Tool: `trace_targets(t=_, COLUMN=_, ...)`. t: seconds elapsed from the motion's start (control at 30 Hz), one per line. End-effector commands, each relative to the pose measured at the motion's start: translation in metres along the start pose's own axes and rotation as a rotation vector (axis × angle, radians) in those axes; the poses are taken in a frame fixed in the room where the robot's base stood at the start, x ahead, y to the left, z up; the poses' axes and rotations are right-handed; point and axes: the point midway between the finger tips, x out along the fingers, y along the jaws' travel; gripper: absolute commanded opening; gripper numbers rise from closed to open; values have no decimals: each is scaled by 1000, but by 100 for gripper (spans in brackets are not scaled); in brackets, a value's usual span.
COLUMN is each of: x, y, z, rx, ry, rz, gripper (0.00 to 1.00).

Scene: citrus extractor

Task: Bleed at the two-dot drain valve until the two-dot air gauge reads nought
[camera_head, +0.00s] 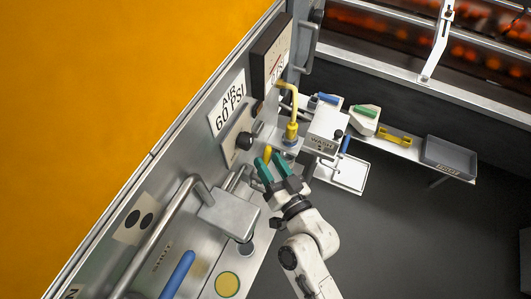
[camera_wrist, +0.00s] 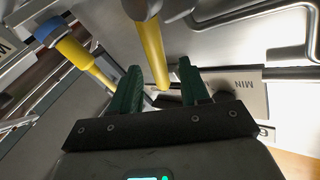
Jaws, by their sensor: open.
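My gripper (camera_head: 266,166) is open, its green fingers pointing at the wall panel. A yellow lever (camera_wrist: 152,52) hangs between the fingers in the wrist view, with a gap visible on both sides. Its yellow tip (camera_head: 268,153) shows just beyond the fingers in the head view. Whether it belongs to the two-dot drain valve cannot be told. A plate with two black dots (camera_head: 133,222) is on the panel at lower left.
An "AIR 60 PSI" plate (camera_head: 228,108) and a black knob (camera_head: 244,141) are on the panel. A bent grey pipe (camera_head: 165,225) and a blue handle (camera_head: 178,275) stand out at lower left. A "WASH" box (camera_head: 327,130) and grey tray (camera_head: 449,155) lie right. The dark floor is clear.

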Motion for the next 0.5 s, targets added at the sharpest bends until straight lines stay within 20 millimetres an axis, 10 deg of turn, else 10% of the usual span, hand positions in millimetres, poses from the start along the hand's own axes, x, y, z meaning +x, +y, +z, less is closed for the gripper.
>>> trace_targets(t=0.5, x=27, y=0, z=0, rx=0, ry=0, rz=0, gripper=45)
